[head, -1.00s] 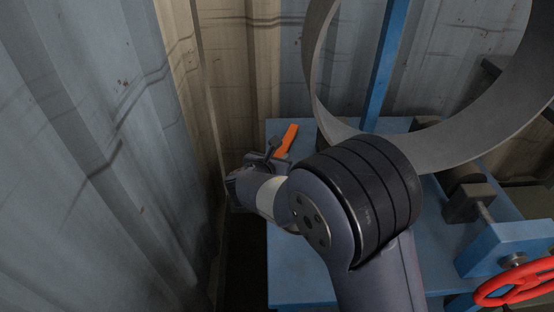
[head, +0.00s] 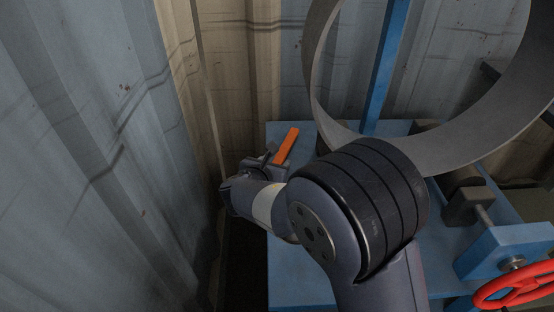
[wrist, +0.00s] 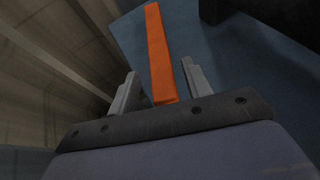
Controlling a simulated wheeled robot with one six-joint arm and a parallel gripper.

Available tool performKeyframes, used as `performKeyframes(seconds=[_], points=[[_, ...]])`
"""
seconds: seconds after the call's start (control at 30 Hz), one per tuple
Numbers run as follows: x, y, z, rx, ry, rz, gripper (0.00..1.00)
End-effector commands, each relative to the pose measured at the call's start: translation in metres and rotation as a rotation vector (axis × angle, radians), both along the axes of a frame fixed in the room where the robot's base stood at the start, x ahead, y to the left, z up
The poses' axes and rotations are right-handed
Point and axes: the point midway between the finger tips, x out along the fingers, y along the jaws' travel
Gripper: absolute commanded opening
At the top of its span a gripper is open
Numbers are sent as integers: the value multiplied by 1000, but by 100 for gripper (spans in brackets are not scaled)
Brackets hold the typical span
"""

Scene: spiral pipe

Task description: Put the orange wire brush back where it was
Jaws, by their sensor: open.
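The orange wire brush (head: 287,146) lies on the blue table top near its far left corner; only its orange handle shows clearly. In the wrist view the orange wire brush (wrist: 158,50) extends away from my gripper, its near end between the two fingers. My gripper (wrist: 160,82) is open, with a gap on each side of the handle. In the head view my gripper (head: 270,157) is at the near end of the brush, partly hidden by my own wrist. I cannot tell whether the brush's bristles are in view.
The blue table (head: 300,283) carries a large grey pipe ring (head: 450,150) at right, with a blue post (head: 385,65) behind. A red handwheel (head: 515,283) is at front right. Corrugated walls (head: 110,150) stand close at left and behind.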

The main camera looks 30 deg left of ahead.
Motion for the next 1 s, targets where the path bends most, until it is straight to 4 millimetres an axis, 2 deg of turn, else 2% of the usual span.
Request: performKeyframes(seconds=[0.03,0.2,0.43,0.63,1.0], points=[[-11,0,8,1,-1,5,47],[-46,-4,24,1,-1,4,47],[-79,-8,38,-1,-1,3,47],[-88,-10,41,0,0,1,47],[-85,-10,38,-1,0,0,47]])
